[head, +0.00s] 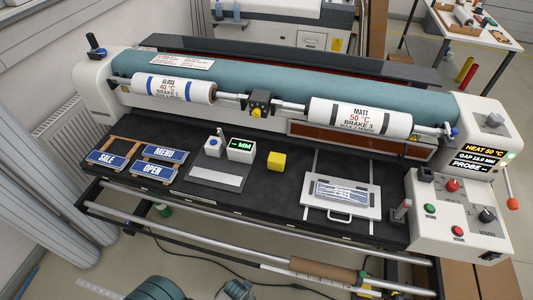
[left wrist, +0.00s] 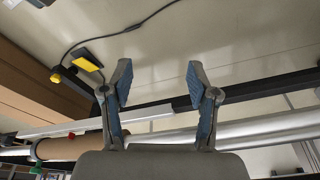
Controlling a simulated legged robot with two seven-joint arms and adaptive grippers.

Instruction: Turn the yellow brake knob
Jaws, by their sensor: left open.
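A small yellow knob (head: 260,97) on a black block sits on the shaft between the two white rolls, in the middle of the machine in the head view. The roll on its left (head: 174,89) is marked GLOSS, 40 °C, BRAKE 1; the roll on its right (head: 360,118) is marked MATT, 50 °C, BRAKE 3. My left gripper (left wrist: 158,75) is open and empty in the left wrist view, with floor and the machine's lower rails beyond its fingers. The knob does not show in that view. My right gripper is not clearly visible.
On the black bed (head: 255,194) lie a yellow cube (head: 276,160), a gauge showing MM (head: 241,149), sign plates (head: 152,169) and a clear-topped tray (head: 341,207). A control panel (head: 458,215) stands at right. A cable and yellow pedal (left wrist: 87,60) lie on the floor.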

